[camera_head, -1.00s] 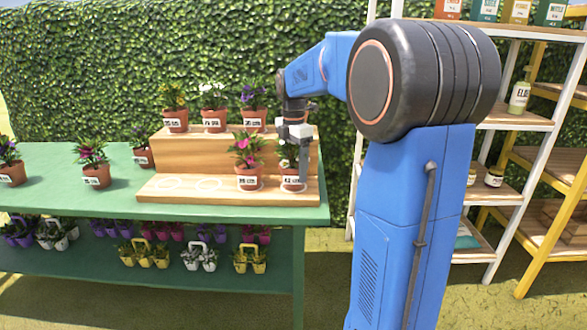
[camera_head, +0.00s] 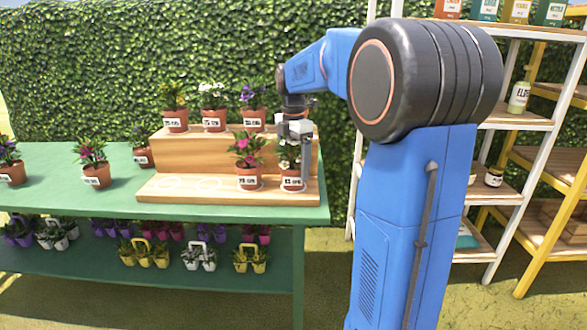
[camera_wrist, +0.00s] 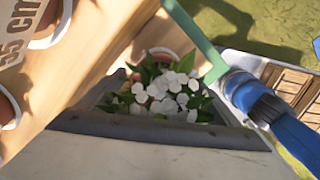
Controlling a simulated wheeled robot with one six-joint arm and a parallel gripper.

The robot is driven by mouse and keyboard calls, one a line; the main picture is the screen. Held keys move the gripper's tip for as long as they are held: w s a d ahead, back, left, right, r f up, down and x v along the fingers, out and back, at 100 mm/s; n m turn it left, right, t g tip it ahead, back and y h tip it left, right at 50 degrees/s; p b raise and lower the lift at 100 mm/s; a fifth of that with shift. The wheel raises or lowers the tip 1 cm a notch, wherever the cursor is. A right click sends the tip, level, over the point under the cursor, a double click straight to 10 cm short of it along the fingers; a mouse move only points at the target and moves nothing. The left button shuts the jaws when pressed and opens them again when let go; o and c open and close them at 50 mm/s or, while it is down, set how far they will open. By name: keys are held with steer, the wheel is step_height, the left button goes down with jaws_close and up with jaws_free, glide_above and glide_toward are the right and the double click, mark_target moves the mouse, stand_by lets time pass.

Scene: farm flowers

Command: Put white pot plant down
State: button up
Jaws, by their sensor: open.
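The white pot plant, white flowers in a terracotta pot (camera_head: 292,184) with a white label, stands upright at the right end of the lower step of the wooden stand (camera_head: 190,190). My gripper (camera_head: 294,150) is open, just above and around the plant's upper part, with one finger in front on the right. In the wrist view the white flowers (camera_wrist: 165,95) fill the space beside the gripper's edge. Most of the pot is hidden there by leaves and the gripper.
A pink-flowered pot (camera_head: 248,177) stands close on the left. Several pots, including a white-flowered one (camera_head: 213,118), stand on the upper step. The green table (camera_head: 90,200) ends just right of the stand. A white shelf (camera_head: 500,170) stands to the right.

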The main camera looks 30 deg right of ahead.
step_height(320, 180, up, 11)
steer(key=shift+f, duration=0.2)
steer(key=s+a+f+m+t, duration=0.1)
steer(key=s+a+f+m, duration=0.4)
steer(key=s, duration=0.5)
steer(key=s+a+f+m+t, duration=0.2)
steer(key=s+a+f+m, duration=0.3)
steer(key=s, duration=0.5)
steer(key=s+a+f+m+t, duration=0.1)
steer(key=s+a+f+m, duration=0.4)
steer(key=s+f+m, duration=0.3)
steer(key=shift+s+a+f+t, duration=0.4)
steer(key=shift+s+f, duration=0.5)
steer(key=shift+s, duration=0.2)
